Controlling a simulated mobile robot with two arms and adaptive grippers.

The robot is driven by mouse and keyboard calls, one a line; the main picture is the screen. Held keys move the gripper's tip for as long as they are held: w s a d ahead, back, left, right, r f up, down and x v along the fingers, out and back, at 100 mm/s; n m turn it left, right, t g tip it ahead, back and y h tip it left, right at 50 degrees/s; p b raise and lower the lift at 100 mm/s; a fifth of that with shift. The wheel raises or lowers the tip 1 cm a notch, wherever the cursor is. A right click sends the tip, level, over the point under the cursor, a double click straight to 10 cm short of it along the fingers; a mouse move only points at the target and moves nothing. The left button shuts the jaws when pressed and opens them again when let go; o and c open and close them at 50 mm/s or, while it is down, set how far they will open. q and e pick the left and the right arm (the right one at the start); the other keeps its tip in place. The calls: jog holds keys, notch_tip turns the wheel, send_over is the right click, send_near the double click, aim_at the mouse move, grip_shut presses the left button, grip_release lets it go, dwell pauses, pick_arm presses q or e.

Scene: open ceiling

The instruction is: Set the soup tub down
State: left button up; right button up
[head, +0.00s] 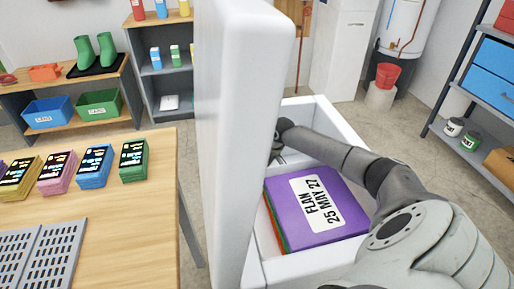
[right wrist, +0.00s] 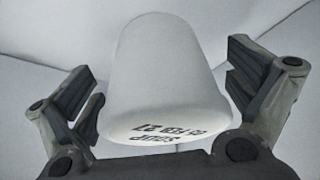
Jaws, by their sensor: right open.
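The soup tub (right wrist: 168,75) is white and tapered, with black upside-down print reading SOUP and a date on its near end. In the right wrist view it stands between the fingers of my right gripper (right wrist: 160,80). The gripper is open, with a finger on either side and a narrow gap to the tub. In the head view my right arm reaches into the white chest freezer (head: 340,122); the gripper and tub are hidden there by the raised lid (head: 236,130). My left gripper is not in view.
A purple FLAN box (head: 290,205), dated 25 May 27, lies on other coloured boxes in the freezer's near part. A wooden table (head: 130,220) left of the lid holds several coloured packs (head: 97,165) and a grey slotted rack (head: 40,255). Pale walls surround the tub.

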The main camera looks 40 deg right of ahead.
jog(key=shift+r, duration=0.25)
pick_arm(q)
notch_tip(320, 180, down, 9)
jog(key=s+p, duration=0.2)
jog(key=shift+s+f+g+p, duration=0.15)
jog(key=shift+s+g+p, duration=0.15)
jog(key=shift+p, duration=0.1)
pick_arm(e)
jog(key=v, duration=1.1)
jog(key=shift+r, duration=0.25)
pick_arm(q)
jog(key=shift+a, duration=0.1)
pick_arm(e)
jog(key=shift+s+d, duration=0.1)
jog(key=shift+s, duration=0.05)
